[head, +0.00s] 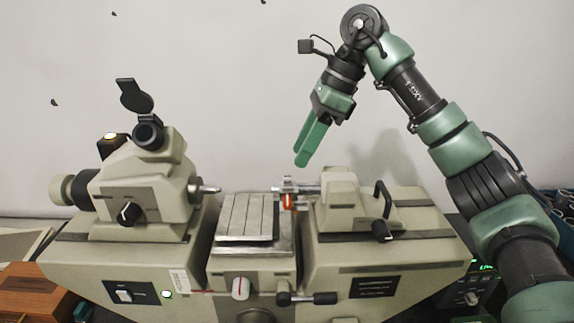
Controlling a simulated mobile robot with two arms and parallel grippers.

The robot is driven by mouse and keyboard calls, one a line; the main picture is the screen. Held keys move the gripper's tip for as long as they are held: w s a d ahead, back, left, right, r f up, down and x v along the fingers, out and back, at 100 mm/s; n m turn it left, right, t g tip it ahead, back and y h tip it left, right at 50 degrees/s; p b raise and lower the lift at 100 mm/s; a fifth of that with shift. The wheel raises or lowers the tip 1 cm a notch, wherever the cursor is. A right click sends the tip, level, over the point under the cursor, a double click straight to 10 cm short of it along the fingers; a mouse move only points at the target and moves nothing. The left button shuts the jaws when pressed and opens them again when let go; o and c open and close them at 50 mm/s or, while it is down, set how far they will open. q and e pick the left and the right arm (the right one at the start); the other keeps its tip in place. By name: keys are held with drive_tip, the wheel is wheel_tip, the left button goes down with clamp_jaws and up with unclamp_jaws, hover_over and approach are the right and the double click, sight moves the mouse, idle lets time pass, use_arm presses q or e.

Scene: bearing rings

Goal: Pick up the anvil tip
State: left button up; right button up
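A machine with a beige body stands across the lower part of the head view. On its right-hand head, a metal spindle (306,189) points left and ends in a small metal fitting (287,183) with a red-orange part (289,202) under it. The anvil tip is too small to pick out surely; it may be part of this fitting. My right gripper (302,158) hangs above the spindle, its green fingers pointing down and left, apart from the machine. The fingers overlap in this view, so their gap is unclear. No object shows between them. My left gripper is not in view.
A grooved metal table (245,215) sits at the machine's middle. The left head carries an eyepiece (148,135) and a short spindle (208,190). A black lever (383,200) rises on the right head. A wooden box (35,290) is at lower left.

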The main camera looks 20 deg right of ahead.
sight(290, 176)
drive_tip(key=shift+w+d+r, duration=0.2)
drive_tip(key=shift+d, duration=0.25)
drive_tip(key=shift+w+f+h, duration=0.15)
drive_tip(key=shift+f+h, duration=0.1)
drive_tip(key=shift+h, duration=0.05)
drive_tip(key=p+x, duration=0.1)
drive_tip(key=x, duration=0.2)
drive_tip(key=p+x, duration=0.2)
drive_tip(key=x, duration=0.1)
drive_tip(key=shift+s+a, duration=0.2)
drive_tip(key=shift+a, duration=0.2)
drive_tip(key=shift+w+a+f, duration=0.1)
drive_tip(key=shift+f, duration=0.1)
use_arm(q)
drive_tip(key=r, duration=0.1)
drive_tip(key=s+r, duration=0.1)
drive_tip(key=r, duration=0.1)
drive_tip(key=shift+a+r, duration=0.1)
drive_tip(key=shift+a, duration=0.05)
use_arm(e)
clamp_jaws()
